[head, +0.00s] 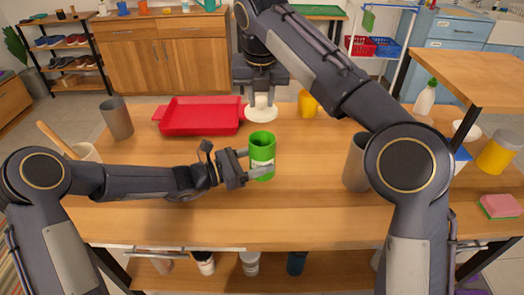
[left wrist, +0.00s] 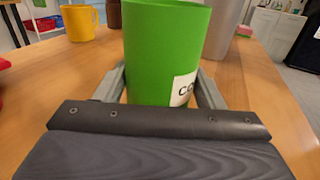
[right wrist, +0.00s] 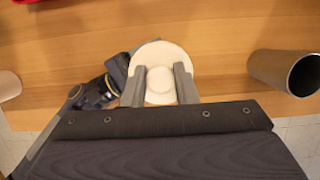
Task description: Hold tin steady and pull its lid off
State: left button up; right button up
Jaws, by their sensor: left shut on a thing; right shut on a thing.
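The green tin (head: 262,152) stands upright near the middle of the table, its open top showing. My left gripper (head: 252,165) is shut around its sides. In the left wrist view the tin (left wrist: 165,50) sits between both fingers, with part of a white label showing. My right gripper (head: 262,98) is above and behind the tin, shut on the knob of the white round lid (head: 262,114). In the right wrist view the lid (right wrist: 160,60) has its knob between the fingers (right wrist: 159,82). The lid is apart from the tin.
A red tray (head: 200,116) lies behind and left. A yellow mug (head: 308,103) stands just right of the lid. A grey metal cup (head: 355,165) stands right of the tin, partly behind my right arm. Another grey cup (head: 117,118) stands at the left.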

pick_arm(q)
jog(key=shift+a+f, duration=0.1)
jog(key=shift+f, duration=0.1)
jog(key=o, duration=0.8)
jog(key=shift+o, duration=0.7)
jog(key=shift+r, duration=0.1)
jog(key=v, duration=1.1)
jog(key=shift+s+a, duration=0.15)
jog(key=shift+a, duration=0.25)
